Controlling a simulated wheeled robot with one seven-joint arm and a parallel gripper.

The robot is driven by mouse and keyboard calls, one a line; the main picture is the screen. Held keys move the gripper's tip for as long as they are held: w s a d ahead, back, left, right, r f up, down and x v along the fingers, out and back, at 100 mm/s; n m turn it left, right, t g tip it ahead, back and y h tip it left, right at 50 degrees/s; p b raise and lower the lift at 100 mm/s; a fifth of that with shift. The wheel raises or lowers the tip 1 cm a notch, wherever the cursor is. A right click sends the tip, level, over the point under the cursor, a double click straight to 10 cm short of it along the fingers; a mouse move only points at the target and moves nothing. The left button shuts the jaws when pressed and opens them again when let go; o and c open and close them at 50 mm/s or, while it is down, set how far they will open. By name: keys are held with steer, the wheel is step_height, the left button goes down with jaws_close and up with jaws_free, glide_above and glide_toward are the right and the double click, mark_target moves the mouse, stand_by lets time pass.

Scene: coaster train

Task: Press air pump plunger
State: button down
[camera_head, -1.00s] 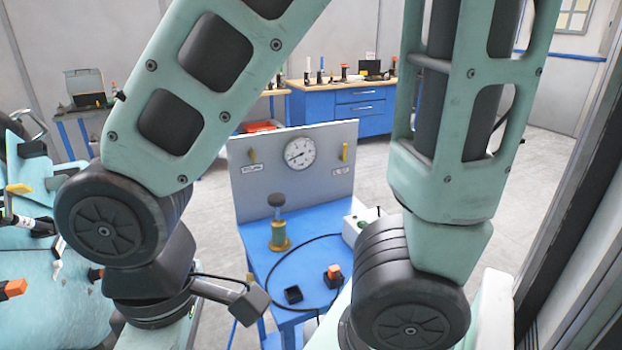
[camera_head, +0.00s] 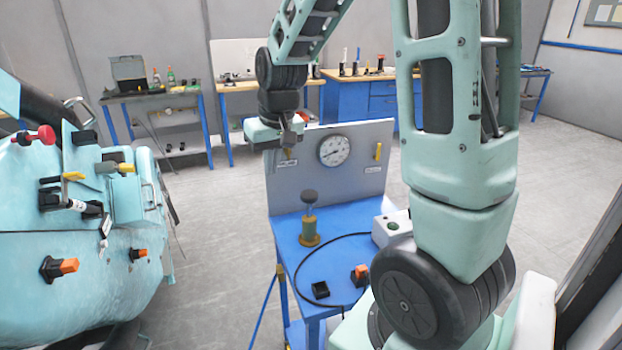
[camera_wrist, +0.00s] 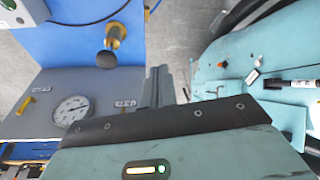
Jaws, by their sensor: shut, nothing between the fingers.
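The air pump (camera_head: 310,231) stands upright on the blue table, with a greenish-brass body and a wide yellow foot. Its plunger has a dark round knob (camera_head: 309,196) on a thin rod that shows above the body, so the plunger is up. In the wrist view the knob (camera_wrist: 107,61) is seen near the brass pump (camera_wrist: 115,35), left of my fingers. My gripper (camera_head: 290,142) is at the top left of the grey gauge panel, above and behind the pump, apart from the knob. In the wrist view my gripper (camera_wrist: 157,86) is shut and empty.
The grey panel (camera_head: 330,187) with a round gauge (camera_head: 334,150) and yellow levers stands behind the pump. A white box with a green button (camera_head: 392,228), an orange-topped switch (camera_head: 360,274), a black block (camera_head: 320,289) and a cable are on the table (camera_head: 290,240). A teal machine (camera_head: 60,220) stands left.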

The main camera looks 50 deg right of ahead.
mark_target(312, 196)
steer(key=s+d+m, duration=0.1)
steer(key=d, duration=0.5)
steer(key=d+r+m+h, duration=0.1)
steer(key=d+m, duration=0.1)
steer(key=d, duration=0.5)
steer(key=shift+s+r, duration=0.3)
steer(key=shift+s, duration=0.05)
steer(key=p+x, duration=0.1)
steer(key=x, duration=0.3)
steer(key=p+x, duration=0.2)
steer(key=x, duration=0.3)
steer(key=s+p+x, duration=0.1)
steer(key=x, duration=0.3)
steer(key=shift+w+a+f+p, duration=0.15)
steer(key=shift+f+p, duration=0.2)
steer(key=shift+f, duration=0.2)
step_height(312, 196, down, 6)
steer(key=b, duration=0.5)
steer(key=shift+a, duration=0.1)
